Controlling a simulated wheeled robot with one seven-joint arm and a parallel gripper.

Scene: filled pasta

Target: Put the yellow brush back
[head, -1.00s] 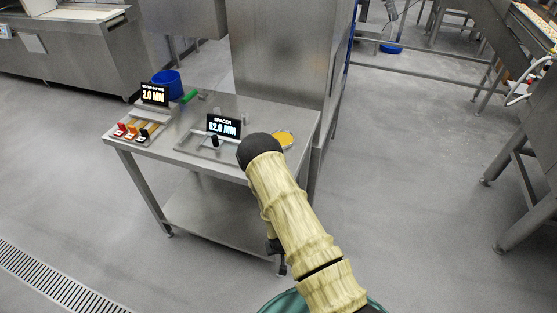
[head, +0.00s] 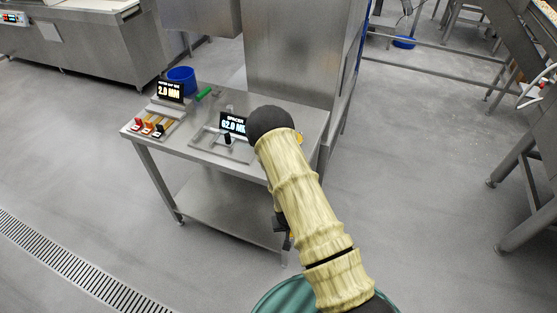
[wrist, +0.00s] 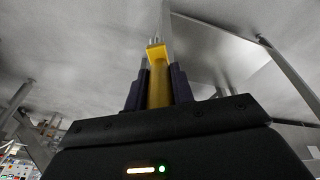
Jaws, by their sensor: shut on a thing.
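The yellow brush (wrist: 158,88) stands upright between the two dark fingers of my gripper (wrist: 158,90) in the wrist view, with thin pale prongs or bristles at its top end. My gripper is shut on it. In the head view my gripper (head: 284,225) is a small dark shape beside my arm, low in front of the steel table's right front corner and below the top's level. The brush is mostly hidden there by my arm.
The steel table (head: 185,145) bears a rack of small red, orange and black-ended tools (head: 150,127), a 2.0 MM display (head: 170,90), a 62.0 MM spacer display (head: 233,124), a blue bucket (head: 181,79) and a green-handled item (head: 204,94). My arm partly covers a yellow dish (head: 299,138).

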